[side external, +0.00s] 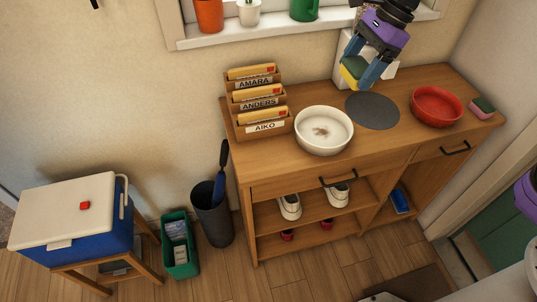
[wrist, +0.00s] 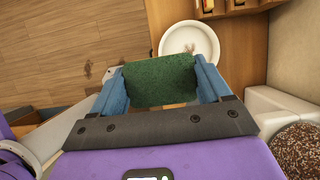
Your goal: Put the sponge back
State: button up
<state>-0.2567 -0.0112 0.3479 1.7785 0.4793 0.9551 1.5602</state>
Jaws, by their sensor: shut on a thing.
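My gripper (side external: 357,68) is shut on a sponge (side external: 350,75), yellow with a dark green side, held in the air over the back of the wooden cabinet top. In the wrist view the sponge (wrist: 160,82) shows its green face between my two blue fingers. Below and beside it lies a dark grey round mat (side external: 373,111), which looks bare. A white bowl (side external: 323,142) with a brown stain inside stands to the left of the mat. A second sponge (side external: 482,107), green and pink, lies at the cabinet's right end.
A red bowl (side external: 436,120) stands right of the mat. A letter rack (side external: 264,128) with name labels stands on the left end. A windowsill (side external: 290,36) with pots runs above the cabinet. A white object (side external: 383,72) stands behind my gripper by the wall.

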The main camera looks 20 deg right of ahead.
jog(key=s+a, duration=1)
send_over(263, 164)
jog(key=d, duration=0.2)
jog(key=f, duration=2)
jog(key=shift+s+a+f, duration=0.1)
jog(key=shift+s+f, duration=0.1)
jog(key=shift+f, duration=0.2)
jog(key=shift+w+a+f, duration=0.1)
jog(key=shift+f, duration=1.75)
jog(key=shift+f, duration=0.1)
jog(key=o, duration=0.9)
